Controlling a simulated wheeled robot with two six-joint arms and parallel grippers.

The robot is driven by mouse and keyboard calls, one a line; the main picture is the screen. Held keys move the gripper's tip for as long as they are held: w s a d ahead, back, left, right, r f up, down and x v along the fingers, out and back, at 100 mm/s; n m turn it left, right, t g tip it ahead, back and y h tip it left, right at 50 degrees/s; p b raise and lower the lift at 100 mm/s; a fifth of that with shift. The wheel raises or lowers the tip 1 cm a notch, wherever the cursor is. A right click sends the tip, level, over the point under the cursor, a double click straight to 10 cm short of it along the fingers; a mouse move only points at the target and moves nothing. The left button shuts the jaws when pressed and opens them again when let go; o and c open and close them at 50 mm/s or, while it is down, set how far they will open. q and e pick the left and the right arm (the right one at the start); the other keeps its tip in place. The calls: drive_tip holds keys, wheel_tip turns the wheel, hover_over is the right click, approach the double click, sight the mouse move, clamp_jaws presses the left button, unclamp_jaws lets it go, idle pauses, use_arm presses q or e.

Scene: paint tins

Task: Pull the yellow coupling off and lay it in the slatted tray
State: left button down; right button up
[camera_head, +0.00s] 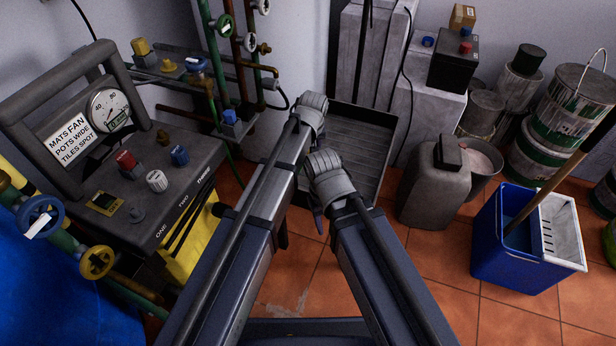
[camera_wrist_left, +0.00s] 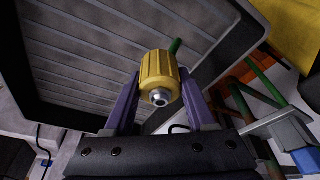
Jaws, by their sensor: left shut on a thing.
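The yellow coupling (camera_wrist_left: 158,78), a ribbed cap with a metal centre, is held between the purple fingers of my left gripper (camera_wrist_left: 160,84) in the left wrist view. The slatted tray (camera_wrist_left: 85,62) lies beyond it in that view, and the coupling appears in front of the tray, apart from its slats. In the head view the slatted tray (camera_head: 376,122) is on the floor by the back wall. My left wrist reaches over its left side and hides the gripper and coupling. My right wrist is beside it; its gripper is mostly hidden, with only a dark finger part showing.
A control panel with a gauge (camera_head: 108,110) and knobs stands at left, with pipes and valves behind it. A grey jerrycan (camera_head: 433,185), a blue mop bucket (camera_head: 505,240) and paint tins (camera_head: 565,120) stand at right. The tray's visible floor is clear.

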use_arm(q)
wheel_tip(320, 180, down, 8)
drive_tip(key=b, duration=0.7)
drive_tip(key=shift+r+b, duration=0.2)
drive_tip(key=shift+b, duration=0.15)
drive_tip(key=shift+f+b, duration=0.7)
idle(0.4)
drive_tip(key=shift+c, duration=0.7)
unclamp_jaws()
drive_tip(key=p+v, duration=0.7)
drive_tip(key=v, duration=0.1)
drive_tip(key=shift+w+p, duration=0.1)
drive_tip(key=shift+p, duration=0.25)
drive_tip(key=shift+f, duration=0.1)
